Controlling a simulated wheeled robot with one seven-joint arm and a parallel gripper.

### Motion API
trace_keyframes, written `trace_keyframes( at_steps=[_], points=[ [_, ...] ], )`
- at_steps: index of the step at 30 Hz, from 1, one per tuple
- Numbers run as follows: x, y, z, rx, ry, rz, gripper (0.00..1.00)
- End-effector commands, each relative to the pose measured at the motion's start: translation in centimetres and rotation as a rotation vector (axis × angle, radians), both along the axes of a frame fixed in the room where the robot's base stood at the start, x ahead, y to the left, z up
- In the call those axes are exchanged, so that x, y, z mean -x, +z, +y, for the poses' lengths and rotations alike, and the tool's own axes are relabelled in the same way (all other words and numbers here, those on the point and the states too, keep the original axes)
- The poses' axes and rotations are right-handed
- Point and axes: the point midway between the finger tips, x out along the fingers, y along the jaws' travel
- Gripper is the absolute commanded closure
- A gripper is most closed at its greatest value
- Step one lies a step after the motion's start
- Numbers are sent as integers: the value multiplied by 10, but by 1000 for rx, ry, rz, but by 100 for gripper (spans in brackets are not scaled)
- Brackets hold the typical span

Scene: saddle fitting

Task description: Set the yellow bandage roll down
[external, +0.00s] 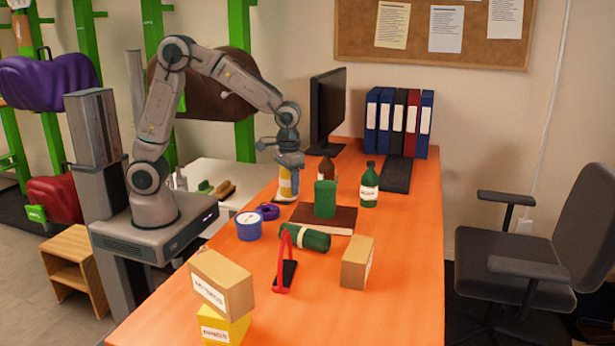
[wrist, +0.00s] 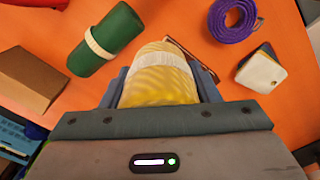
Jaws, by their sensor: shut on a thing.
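The yellow bandage roll (external: 285,183) is upright under my gripper (external: 289,164), over the far left side of the orange table in the external view. In the wrist view the roll (wrist: 160,84), yellow with a white band, sits between the two fingers of my gripper (wrist: 162,92), which is shut on it. Its lower end is close to the tabletop; I cannot tell whether it touches. The fingers hide part of its sides.
A purple coil (external: 267,212), blue tape roll (external: 248,227) and bottles (external: 369,187) are close by. The orange table's (external: 395,280) front right is clear.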

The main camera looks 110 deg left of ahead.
Motion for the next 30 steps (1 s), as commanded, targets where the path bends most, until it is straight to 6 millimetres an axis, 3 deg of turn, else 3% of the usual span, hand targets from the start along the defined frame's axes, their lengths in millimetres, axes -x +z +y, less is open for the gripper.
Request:
trace_keyframes(
  at_steps=[1,6,12,15,21,24,30],
  points=[
    [4,1,-31,-1,-77,-1,69],
    [31,1,-120,-1,-314,-1,69],
    [88,-4,-207,-1,-603,-1,69],
    [121,-8,-237,-1,-734,0,69],
    [170,-15,-269,0,-919,-1,69],
    [182,-18,-274,0,-967,0,69],
    [178,-31,-262,3,-986,6,69]
  ],
)
